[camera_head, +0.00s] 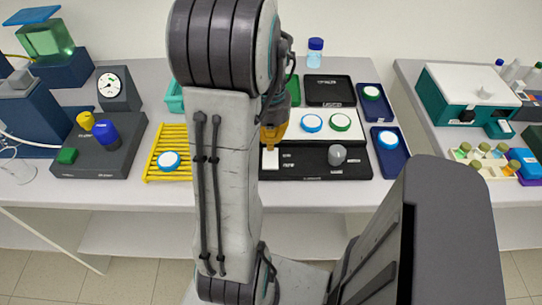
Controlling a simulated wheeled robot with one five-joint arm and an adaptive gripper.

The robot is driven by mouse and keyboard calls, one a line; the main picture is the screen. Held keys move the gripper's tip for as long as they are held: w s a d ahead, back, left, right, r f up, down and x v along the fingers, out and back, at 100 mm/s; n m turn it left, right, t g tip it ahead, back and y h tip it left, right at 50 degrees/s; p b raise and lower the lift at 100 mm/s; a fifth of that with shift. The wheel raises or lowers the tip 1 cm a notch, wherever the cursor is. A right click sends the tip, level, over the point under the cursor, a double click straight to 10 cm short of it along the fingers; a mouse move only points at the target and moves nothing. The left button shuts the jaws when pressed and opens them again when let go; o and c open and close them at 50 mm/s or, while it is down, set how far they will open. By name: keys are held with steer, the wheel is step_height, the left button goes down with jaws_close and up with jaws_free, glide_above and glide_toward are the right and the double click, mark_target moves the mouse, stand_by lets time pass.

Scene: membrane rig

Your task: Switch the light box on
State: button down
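The light box (310,165) is the low black unit with a white top panel, right of my arm on the table. Its black front strip carries a grey knob (337,156) and a white square piece (270,160) that looks like a switch at the left end. My gripper (272,141), with orange fingers, points down just above and behind the white piece. I cannot tell whether it touches it. The fingers are small and partly behind my arm, so their opening is unclear. Nothing shows held in them.
A blue-rimmed disc (311,123) and a green-rimmed disc (340,122) lie on the white panel. A black tray (329,90) stands behind, blue trays (389,152) to the right. A yellow rack (168,140) is left of my arm. Table space in front is clear.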

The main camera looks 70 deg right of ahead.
steer(key=shift+f+b, duration=1.45)
steer(key=shift+f, duration=0.3)
stand_by(0.8)
steer(key=shift+r, duration=0.2)
steer(key=shift+r+p, duration=3)
steer(key=shift+r, duration=0.4)
